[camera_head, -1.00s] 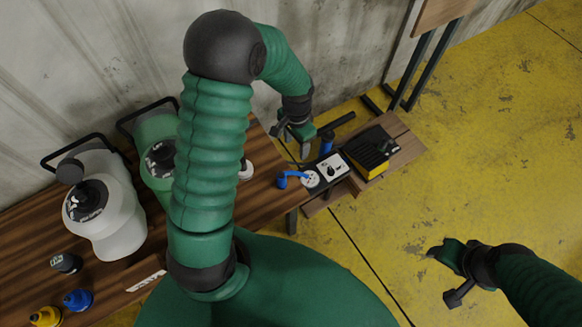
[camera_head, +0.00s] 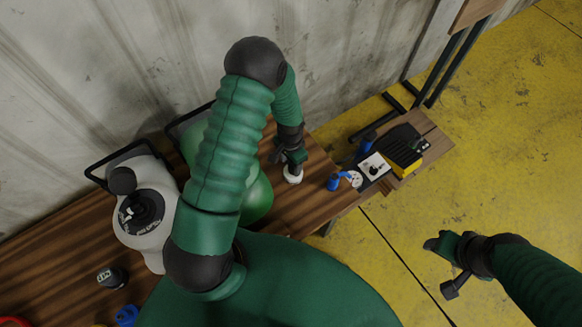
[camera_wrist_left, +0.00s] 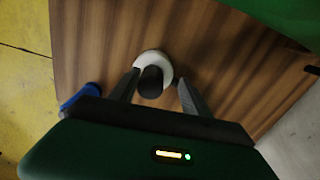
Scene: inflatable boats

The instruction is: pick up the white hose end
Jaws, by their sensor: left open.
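The white hose end (camera_head: 293,174) stands on the wooden table near its right part. It also shows in the left wrist view as a white ring with a dark centre (camera_wrist_left: 153,78). My left gripper (camera_head: 291,162) is directly above it, pointing down. In the left wrist view my left gripper (camera_wrist_left: 157,84) is open, with one finger on each side of the hose end. I cannot tell if the fingers touch it. My right gripper (camera_head: 440,246) hangs over the yellow floor, away from the table; its jaw state is unclear.
A blue hose end (camera_head: 336,182) lies just right of the white one, beside a box with a white panel (camera_head: 374,167). A grey-white canister (camera_head: 150,212) and a green canister (camera_head: 258,200) stand left. The yellow floor at right is free.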

